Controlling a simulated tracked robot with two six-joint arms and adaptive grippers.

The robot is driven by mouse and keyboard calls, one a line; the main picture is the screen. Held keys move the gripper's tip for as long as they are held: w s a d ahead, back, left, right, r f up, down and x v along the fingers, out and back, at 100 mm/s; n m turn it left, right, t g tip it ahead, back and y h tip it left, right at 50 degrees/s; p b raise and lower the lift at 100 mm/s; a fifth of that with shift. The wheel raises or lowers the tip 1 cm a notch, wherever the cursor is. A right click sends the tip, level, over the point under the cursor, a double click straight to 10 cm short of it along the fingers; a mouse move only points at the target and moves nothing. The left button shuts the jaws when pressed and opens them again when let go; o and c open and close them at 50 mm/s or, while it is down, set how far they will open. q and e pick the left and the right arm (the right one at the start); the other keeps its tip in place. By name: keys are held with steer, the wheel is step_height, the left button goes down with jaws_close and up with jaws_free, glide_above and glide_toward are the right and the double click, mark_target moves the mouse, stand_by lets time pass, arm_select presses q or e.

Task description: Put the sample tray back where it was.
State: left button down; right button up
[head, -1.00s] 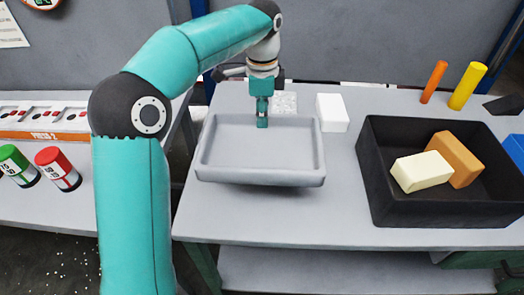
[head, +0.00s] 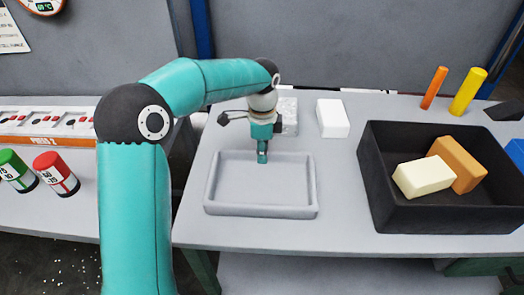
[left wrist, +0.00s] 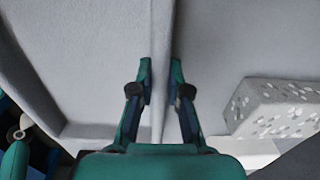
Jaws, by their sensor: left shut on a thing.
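The sample tray (head: 262,208) is a shallow grey rectangular tray with a raised rim. In the head view it lies flat and empty, apparently resting on the grey table. My left gripper (head: 262,158) comes down from above onto the middle of its far rim. In the left wrist view the two fingers (left wrist: 161,72) stand on either side of the tray's wall (left wrist: 163,30), shut on it. My right gripper is not in view.
A speckled block (left wrist: 278,108) lies just behind the tray, beside a white block (head: 332,118). A black bin (head: 440,219) with cream and orange blocks stands to the right. Orange and yellow cylinders (head: 467,91) stand behind it. The table's front strip is clear.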

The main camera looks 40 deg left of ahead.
arm_select(q)
steer(key=shift+f, duration=0.1)
steer(key=c, duration=1.1)
jaws_free()
steer(key=shift+c, duration=0.2)
step_height(320, 180, up, 12)
steer(key=p, duration=0.1)
